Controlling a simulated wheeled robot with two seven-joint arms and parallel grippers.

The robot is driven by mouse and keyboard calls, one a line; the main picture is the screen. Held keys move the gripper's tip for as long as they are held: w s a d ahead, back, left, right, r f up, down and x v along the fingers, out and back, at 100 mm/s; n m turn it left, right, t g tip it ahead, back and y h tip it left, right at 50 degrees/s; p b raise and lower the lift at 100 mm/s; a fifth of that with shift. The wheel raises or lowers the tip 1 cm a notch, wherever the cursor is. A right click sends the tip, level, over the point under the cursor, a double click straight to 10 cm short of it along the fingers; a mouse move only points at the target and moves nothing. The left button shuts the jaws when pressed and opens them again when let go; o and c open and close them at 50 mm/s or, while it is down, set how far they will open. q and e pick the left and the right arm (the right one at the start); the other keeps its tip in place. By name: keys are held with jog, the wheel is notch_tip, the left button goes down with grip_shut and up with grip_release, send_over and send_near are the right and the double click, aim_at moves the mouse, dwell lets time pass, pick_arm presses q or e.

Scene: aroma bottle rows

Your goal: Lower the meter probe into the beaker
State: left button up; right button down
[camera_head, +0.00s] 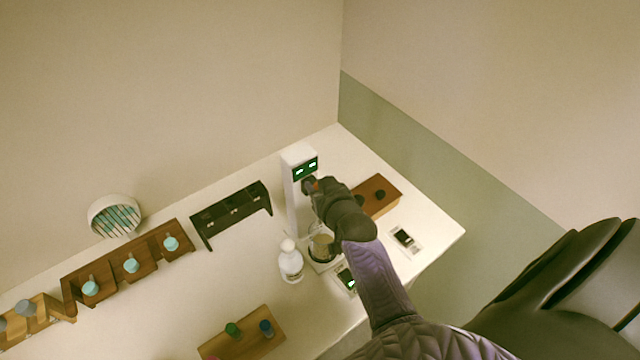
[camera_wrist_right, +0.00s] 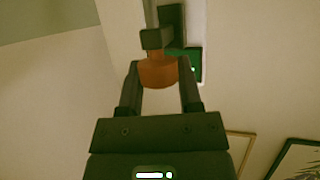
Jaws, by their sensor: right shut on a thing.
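The white meter (camera_head: 299,185) stands upright near the back right of the white table, with a green-lit display on its head. The beaker (camera_head: 321,246), a glass with brownish content, sits at the foot of the meter, partly hidden by my right arm. My right gripper (camera_head: 314,187) is high beside the meter's head, above the beaker. In the wrist view my right gripper (camera_wrist_right: 158,88) is shut on the orange-brown probe holder (camera_wrist_right: 158,71), next to a dark bracket on the meter. The probe's lower end is hidden. My left gripper is not in view.
A white bottle (camera_head: 291,264) stands close left of the beaker. A dark rack (camera_head: 232,212) and a wooden rack of teal-capped bottles (camera_head: 150,250) are further left. A wooden block (camera_head: 378,194) and a small scale (camera_head: 404,238) are to the right. The front-left table area is partly clear.

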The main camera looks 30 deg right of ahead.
jog(key=b, duration=0.5)
send_over(320, 223)
jog(key=f, duration=0.7)
jog(key=shift+w+d+f, duration=0.15)
jog(key=shift+w+f, duration=0.05)
jog(key=shift+w, duration=0.05)
jog(key=shift+r, duration=0.1)
jog(key=shift+c, duration=1.3)
grip_release()
